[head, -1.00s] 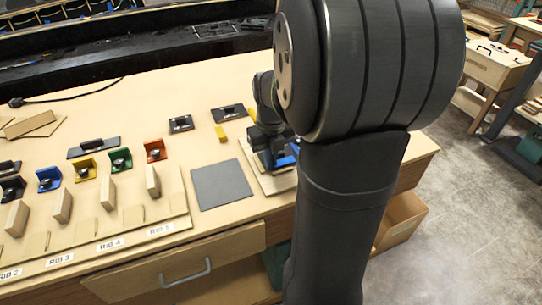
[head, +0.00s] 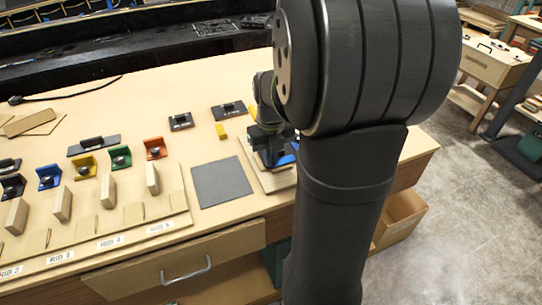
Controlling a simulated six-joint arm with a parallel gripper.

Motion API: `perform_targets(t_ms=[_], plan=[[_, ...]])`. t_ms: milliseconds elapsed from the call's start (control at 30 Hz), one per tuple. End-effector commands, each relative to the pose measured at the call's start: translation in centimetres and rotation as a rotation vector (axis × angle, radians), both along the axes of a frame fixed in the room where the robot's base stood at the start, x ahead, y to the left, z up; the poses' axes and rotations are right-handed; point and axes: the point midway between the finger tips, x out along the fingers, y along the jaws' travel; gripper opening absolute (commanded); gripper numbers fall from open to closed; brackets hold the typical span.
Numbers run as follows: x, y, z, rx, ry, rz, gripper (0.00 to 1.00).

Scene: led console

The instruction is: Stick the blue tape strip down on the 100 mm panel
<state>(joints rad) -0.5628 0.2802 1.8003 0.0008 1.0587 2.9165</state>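My gripper (head: 272,160) points down over a light wooden board (head: 277,182) to the right of the grey square mat, in the head view. A bit of blue (head: 289,159), perhaps the blue tape strip, shows right beside the gripper. My arm covers most of it, so I cannot tell whether it is held, pressed on the board or just lying there. The fingertips are too small and dark to tell open from shut. I see no readable 100 mm mark, so I cannot confirm which panel this is.
A grey square mat (head: 222,182) lies left of the board. A small yellow block (head: 221,132) and dark plates (head: 229,111) lie behind. Coloured brackets (head: 155,148) and upright wooden pieces (head: 152,178) fill the left.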

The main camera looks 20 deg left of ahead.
Motion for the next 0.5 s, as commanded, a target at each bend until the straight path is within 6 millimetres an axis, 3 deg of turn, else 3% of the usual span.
perform_targets(t_ms=[67,200,500], plan=[[-0.04,-0.03,-0.08,-0.001,0.001,0.0,0.0],[-0.04,-0.04,-0.07,-0.001,0.001,0.0,0.29],[0.0,0.0,0.14,0.0,0.0,0.0,0.29]])
